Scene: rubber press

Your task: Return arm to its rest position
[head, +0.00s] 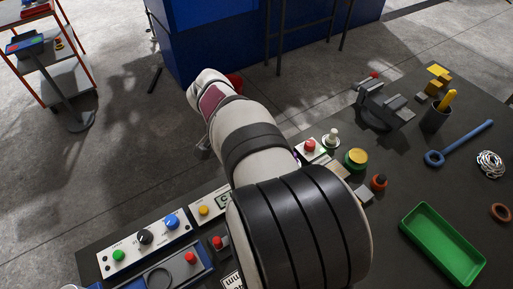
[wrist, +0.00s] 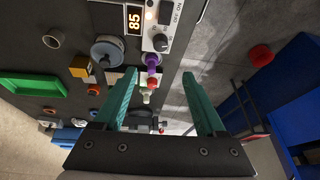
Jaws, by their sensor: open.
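My arm reaches from the lower middle of the head view up and to the left, over the far edge of the dark workbench (head: 400,230). Its far end is above the grey floor, and the fingers cannot be made out there. In the wrist view my gripper (wrist: 161,74) shows two teal fingers spread wide apart. Nothing is held between them. Beyond the fingertips, apart from them, are a purple knob (wrist: 152,60) and a control box with a lit 85 display (wrist: 134,20) and a black dial (wrist: 161,43).
A button panel (head: 145,240), a red button (head: 310,145), a yellow button (head: 356,157), a vise (head: 382,105), a pen cup (head: 436,118), a blue wrench (head: 460,143) and a green tray (head: 443,245) are on the bench. A blue machine (head: 210,40) stands behind; a shelf cart (head: 60,75) is at left.

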